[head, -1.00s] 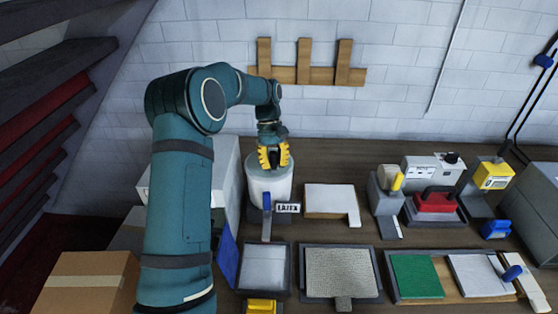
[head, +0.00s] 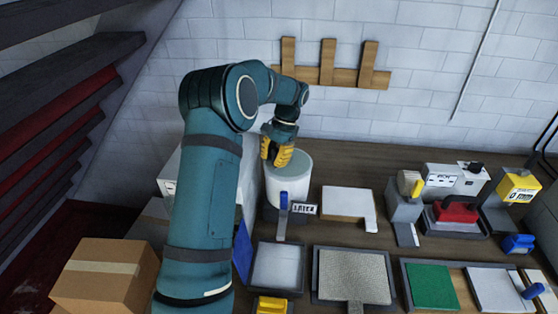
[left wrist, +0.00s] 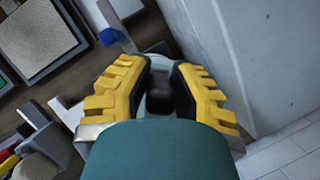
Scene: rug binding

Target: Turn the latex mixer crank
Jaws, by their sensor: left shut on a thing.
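The latex mixer (head: 289,190) is a white cylinder with a pale round lid, behind a small "LATEX" sign (head: 305,209). My left gripper (head: 276,158), with yellow fingers, is over the left back part of the lid, pointing down. In the left wrist view my left gripper (left wrist: 161,82) is shut on a dark crank knob (left wrist: 158,103) between the fingers. The rest of the crank is mostly hidden by the fingers.
A blue-handled tool (head: 283,215) stands at the mixer's front. A white board (head: 345,203) lies to its right, with a grey tray (head: 258,288) in front. A cardboard box (head: 95,280) is at the lower left. A block wall (head: 420,70) stands behind.

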